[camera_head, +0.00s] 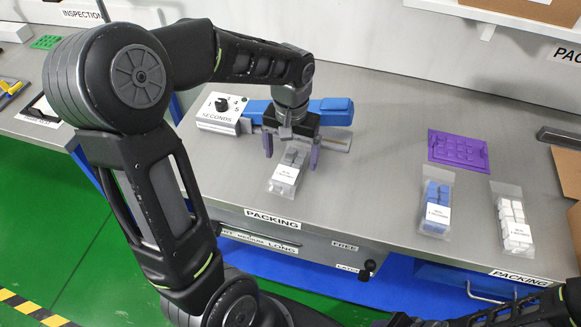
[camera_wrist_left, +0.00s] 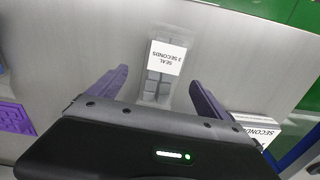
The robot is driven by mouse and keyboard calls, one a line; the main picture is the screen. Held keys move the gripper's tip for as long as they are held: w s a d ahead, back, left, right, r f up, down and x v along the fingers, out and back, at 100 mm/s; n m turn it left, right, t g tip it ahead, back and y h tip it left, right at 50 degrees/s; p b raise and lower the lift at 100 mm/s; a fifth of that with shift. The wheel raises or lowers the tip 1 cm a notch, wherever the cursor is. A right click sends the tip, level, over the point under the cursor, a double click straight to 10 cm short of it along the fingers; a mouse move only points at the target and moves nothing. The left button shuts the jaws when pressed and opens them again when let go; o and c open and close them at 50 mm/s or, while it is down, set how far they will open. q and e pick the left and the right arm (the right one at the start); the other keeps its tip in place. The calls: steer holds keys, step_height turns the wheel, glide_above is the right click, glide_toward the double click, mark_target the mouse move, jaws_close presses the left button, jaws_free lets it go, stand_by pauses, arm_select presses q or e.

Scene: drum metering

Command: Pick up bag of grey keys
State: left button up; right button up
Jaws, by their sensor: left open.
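The bag of grey keys (camera_head: 286,176) is a clear bag with a white label, lying on the grey packing table. In the left wrist view the bag (camera_wrist_left: 160,82) lies ahead with its label reading "SEAL 3 SECONDS". My left gripper (camera_head: 291,160) is open above the bag's far end, its purple fingers on either side of it. In the left wrist view the fingers (camera_wrist_left: 159,80) also stand apart, one on each side of the bag, apparently not touching it. My right arm shows at the lower right, but its gripper cannot be made out.
A blue sealer (camera_head: 335,110) with a seconds dial box (camera_head: 222,112) stands just behind the gripper. A bag of blue keys (camera_head: 436,207), a bag of white keys (camera_head: 512,222) and a purple tray (camera_head: 458,149) lie to the right. The table between is clear.

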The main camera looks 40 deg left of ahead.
mark_target(290, 164)
arm_select(q)
steer(key=shift+w+a+f+p, duration=0.15)
steer(key=shift+f+p, duration=0.2)
steer(key=shift+f, duration=1)
steer(key=shift+w+a+f+p, duration=0.15)
steer(key=shift+f+p, duration=0.2)
steer(key=shift+f, duration=0.95)
steer(key=shift+s, duration=0.1)
steer(key=c, duration=1.7)
